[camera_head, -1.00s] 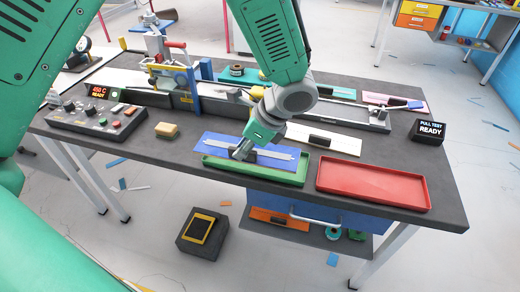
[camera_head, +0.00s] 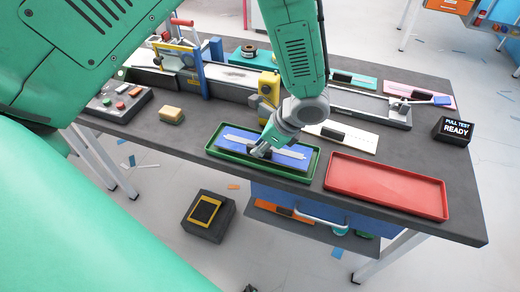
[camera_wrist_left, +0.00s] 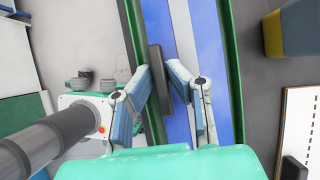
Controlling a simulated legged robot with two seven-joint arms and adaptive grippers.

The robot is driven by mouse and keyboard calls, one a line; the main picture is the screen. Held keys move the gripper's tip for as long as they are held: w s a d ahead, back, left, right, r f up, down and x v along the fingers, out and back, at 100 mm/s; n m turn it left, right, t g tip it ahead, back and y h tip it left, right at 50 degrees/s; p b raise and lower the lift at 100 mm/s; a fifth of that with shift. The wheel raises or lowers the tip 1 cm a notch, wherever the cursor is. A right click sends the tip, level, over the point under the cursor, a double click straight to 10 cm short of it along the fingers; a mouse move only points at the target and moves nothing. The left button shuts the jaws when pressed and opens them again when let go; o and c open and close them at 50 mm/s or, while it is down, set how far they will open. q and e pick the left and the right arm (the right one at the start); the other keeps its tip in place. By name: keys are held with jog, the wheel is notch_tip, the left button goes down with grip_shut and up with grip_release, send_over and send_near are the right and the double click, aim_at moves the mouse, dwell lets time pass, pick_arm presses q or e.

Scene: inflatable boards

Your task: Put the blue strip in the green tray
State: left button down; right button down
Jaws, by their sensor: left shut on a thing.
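The blue strip (camera_head: 290,157), with a pale grey band along it, lies within the outline of the green tray (camera_head: 250,167), lengthwise with it. My left gripper (camera_head: 261,151) is over the strip and shut on its dark grip block. In the left wrist view the fingers (camera_wrist_left: 166,85) close around the block (camera_wrist_left: 158,70), with the blue strip (camera_wrist_left: 211,60) below and the green tray wall (camera_wrist_left: 232,70) beside it. I cannot tell whether the strip touches the tray floor. My right gripper is in neither view.
An empty red tray (camera_head: 388,188) stands just right of the green one. A yellow block (camera_head: 171,115) and a control box (camera_head: 118,102) are to the left. The table's front edge is close.

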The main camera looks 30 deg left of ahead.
pick_arm(q)
jog(key=shift+f, duration=0.75)
jog(key=c, duration=1.6)
grip_release()
jog(key=shift+a, duration=0.1)
jog(key=shift+o, duration=0.2)
jog(key=v, duration=1.2)
jog(key=s+f+n+g+h, duration=0.1)
jog(key=s+f+n+h, duration=0.5)
jog(key=s+f, duration=0.9)
jog(key=s+a+f+n+t, duration=0.3)
jog(key=s+a+f+n, duration=0.2)
jog(key=s+a+n, duration=0.2)
jog(key=shift+s+n, duration=0.8)
jog(key=shift+s, duration=0.3)
